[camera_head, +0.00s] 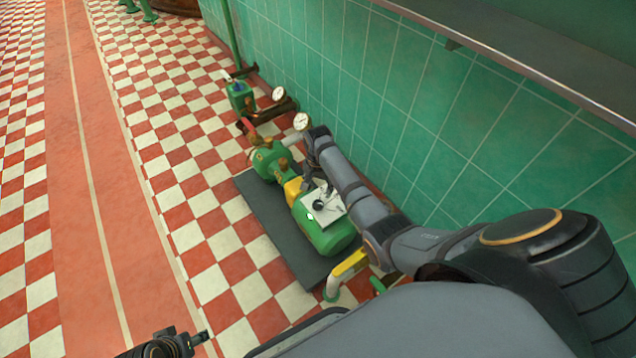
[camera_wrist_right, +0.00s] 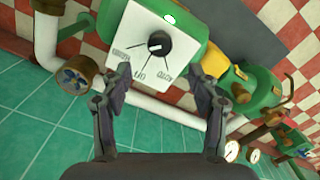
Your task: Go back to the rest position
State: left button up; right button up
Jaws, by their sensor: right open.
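My right gripper (camera_head: 312,182) hangs at the end of the right arm, over the green pump machine (camera_head: 330,238). In the right wrist view my right gripper (camera_wrist_right: 163,74) has its two fingers spread wide with nothing between them. Ahead of them is a white panel (camera_wrist_right: 140,22) with a black rotary knob (camera_wrist_right: 159,43) and lettering that appears upside down. The fingers seem apart from the knob. The panel also shows in the head view (camera_head: 332,212), partly behind the gripper. What seems to be my left gripper (camera_head: 172,346) shows at the bottom edge, its jaws unclear.
The machine stands on a dark grey slab (camera_head: 262,225) beside a green tiled wall (camera_head: 400,95). Pipes, gauges (camera_head: 301,121) and a valve wheel (camera_wrist_right: 76,77) are close around it. A metal shelf (camera_head: 530,55) juts from the wall above. The checkered floor to the left is clear.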

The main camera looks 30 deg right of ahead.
notch_tip(320, 180, up, 3)
jog(key=shift+f, duration=0.1)
dwell(0.5)
